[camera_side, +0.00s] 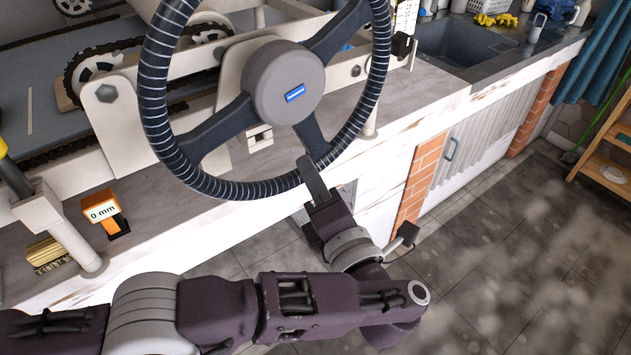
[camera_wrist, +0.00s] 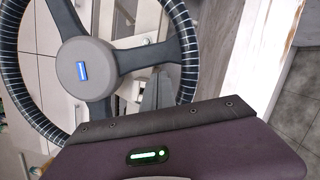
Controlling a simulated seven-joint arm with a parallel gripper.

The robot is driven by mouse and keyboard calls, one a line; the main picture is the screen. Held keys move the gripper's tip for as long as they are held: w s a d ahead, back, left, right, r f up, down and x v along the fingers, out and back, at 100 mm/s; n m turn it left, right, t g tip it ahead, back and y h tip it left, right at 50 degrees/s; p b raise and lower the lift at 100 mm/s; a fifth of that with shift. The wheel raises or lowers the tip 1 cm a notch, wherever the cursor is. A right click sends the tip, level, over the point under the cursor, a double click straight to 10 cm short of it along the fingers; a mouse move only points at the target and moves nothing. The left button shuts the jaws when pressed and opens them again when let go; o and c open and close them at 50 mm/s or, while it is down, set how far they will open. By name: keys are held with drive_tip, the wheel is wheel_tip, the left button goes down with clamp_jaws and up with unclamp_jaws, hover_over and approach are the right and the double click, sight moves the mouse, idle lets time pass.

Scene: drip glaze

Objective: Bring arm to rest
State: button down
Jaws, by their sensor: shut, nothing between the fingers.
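My gripper (camera_side: 308,170) is shut and empty, with its fingers pointing up at the lower part of the steering wheel (camera_side: 283,82) in the side view. The fingers overlap the wheel's rim and lower spoke there; I cannot tell whether they touch it. In the wrist view the grey fingers (camera_wrist: 157,88) stand beyond the dark edge of the gripper body, beside the lower right of the wheel (camera_wrist: 88,68). The wheel has a dark ribbed rim, a grey hub and a blue mark. My arm reaches in from the lower left.
A conveyor-like machine (camera_side: 110,95) stands behind the wheel on a worn counter (camera_side: 430,100). An orange gauge reading 0 mm (camera_side: 101,211) and a brush (camera_side: 47,254) are at the left. A sink (camera_side: 465,45) is at the back. The tiled floor (camera_side: 500,265) at the right is open.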

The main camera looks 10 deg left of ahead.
drive_tip(key=shift+v, duration=1.8)
